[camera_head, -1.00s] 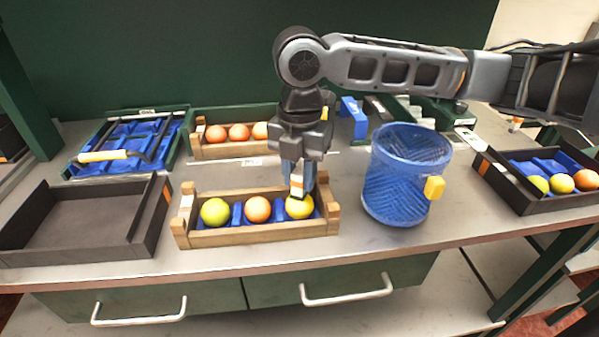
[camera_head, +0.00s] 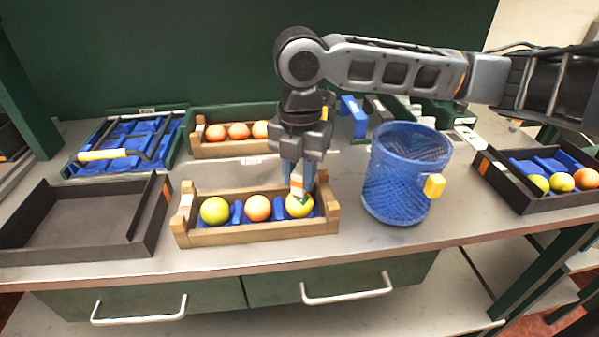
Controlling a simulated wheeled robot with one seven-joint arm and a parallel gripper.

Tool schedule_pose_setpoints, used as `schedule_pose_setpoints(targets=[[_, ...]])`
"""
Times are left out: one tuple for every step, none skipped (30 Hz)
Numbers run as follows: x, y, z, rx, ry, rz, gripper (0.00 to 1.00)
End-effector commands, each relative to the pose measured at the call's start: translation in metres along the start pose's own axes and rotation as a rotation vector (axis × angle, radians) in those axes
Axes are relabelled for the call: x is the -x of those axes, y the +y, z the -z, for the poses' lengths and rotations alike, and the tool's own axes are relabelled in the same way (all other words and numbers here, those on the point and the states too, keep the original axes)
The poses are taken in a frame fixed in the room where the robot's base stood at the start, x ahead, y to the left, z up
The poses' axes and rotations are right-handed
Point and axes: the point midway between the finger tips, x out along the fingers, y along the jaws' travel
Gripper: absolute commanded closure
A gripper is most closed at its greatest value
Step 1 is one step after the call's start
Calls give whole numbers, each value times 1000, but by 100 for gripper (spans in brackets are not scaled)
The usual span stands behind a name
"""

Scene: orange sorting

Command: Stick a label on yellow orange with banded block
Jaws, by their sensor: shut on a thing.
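The front wooden crate (camera_head: 255,234) holds three fruits in blue dividers: a yellow-green one (camera_head: 214,210) at left, an orange one (camera_head: 258,208) in the middle and a yellow orange (camera_head: 299,208) at right. My gripper (camera_head: 297,178) points down over the right fruit. It is shut on the banded block (camera_head: 297,186), white with an orange band. The block's lower end is at the top of the yellow orange and appears to touch it. A small dark green mark, perhaps a label, shows on top of that fruit beside the block. The fingers partly hide the block.
A blue mesh basket (camera_head: 403,185) with a yellow tag stands close to the right. An empty dark tray (camera_head: 75,255) lies at left. Another wooden crate (camera_head: 237,150) with oranges is behind. A dark tray (camera_head: 521,205) with fruits sits at far right.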

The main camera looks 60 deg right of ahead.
Motion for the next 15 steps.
schedule_pose_setpoints(targets=[[-1,0,0,0,1,2,100],[-2,0,0,0,1,2,100],[-1,0,0,0,1,2,100],[-1,0,0,0,1,2,100],[-1,0,0,0,1,3,100],[1,0,0,0,1,3,100],[2,0,0,0,1,3,100],[4,0,0,0,1,3,100],[6,0,0,0,1,2,100],[8,0,0,0,1,2,100],[11,0,0,0,1,2,100],[14,0,0,0,1,1,100],[17,0,0,0,1,1,100],[19,0,0,0,1,1,100],[22,0,0,0,2,1,100]])
